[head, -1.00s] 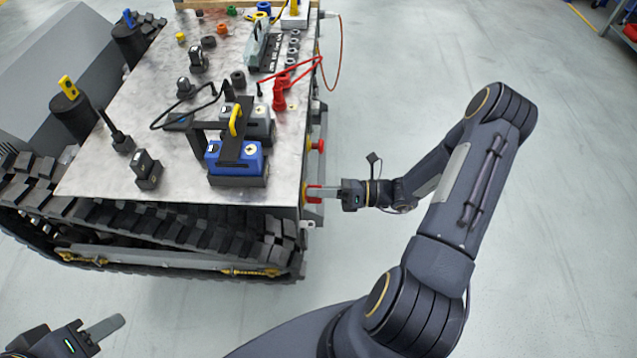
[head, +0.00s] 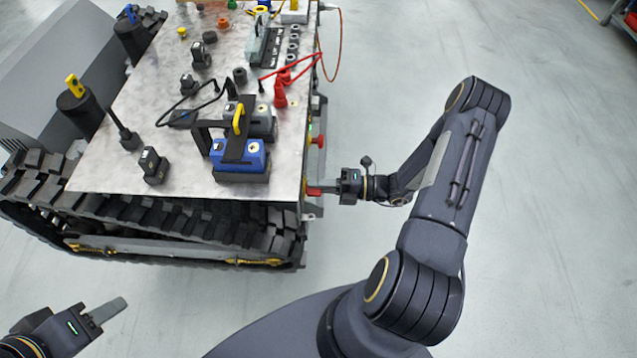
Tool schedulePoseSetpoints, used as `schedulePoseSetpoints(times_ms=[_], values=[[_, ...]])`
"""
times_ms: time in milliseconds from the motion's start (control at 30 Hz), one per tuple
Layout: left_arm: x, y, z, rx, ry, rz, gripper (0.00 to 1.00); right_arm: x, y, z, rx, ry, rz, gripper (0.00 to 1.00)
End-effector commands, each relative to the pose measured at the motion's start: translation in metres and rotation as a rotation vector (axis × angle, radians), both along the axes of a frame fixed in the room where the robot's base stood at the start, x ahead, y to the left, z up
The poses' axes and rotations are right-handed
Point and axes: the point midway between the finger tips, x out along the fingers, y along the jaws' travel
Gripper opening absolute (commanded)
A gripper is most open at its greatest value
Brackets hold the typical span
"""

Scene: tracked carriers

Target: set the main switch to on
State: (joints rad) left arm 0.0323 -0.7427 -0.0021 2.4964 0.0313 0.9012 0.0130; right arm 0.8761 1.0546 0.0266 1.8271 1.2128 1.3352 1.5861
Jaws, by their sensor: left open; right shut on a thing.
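The main switch, seen as a small red handle (head: 314,190) with a bit of yellow behind it, sits on the near right side of the tracked carrier (head: 120,181). My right gripper (head: 322,187) reaches it from the right and is shut on the red handle. The fingers cover much of it, so I cannot tell its exact setting. My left gripper (head: 112,311) is open and empty at the bottom left, over the floor and apart from the carrier.
A red mushroom button (head: 318,141) juts from the same side, just above the switch. A blue battery-like block (head: 240,162) with a black bracket and a red cable (head: 296,68) are on the carrier top.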

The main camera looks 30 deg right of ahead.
Motion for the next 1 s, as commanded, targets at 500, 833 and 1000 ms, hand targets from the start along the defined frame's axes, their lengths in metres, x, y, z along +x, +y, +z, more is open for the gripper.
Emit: schedulePoseSetpoints(times_ms=[500, 833, 1000], values=[[0.0000, 0.0000, 0.0020, 0.000, 0.000, 0.000, 0.43, 0.0000, -0.0009, -0.0013, 0.030, 0.054, -0.002, 0.00], [0.0000, 0.0000, 0.0019, 0.000, 0.000, 0.000, 0.43, 0.0000, -0.0008, -0.0010, 0.030, 0.052, -0.002, 0.32], [0.0000, 0.0000, 0.0021, 0.000, 0.000, 0.000, 0.43, 0.0000, -0.0005, -0.0007, 0.031, 0.052, -0.001, 0.33]])
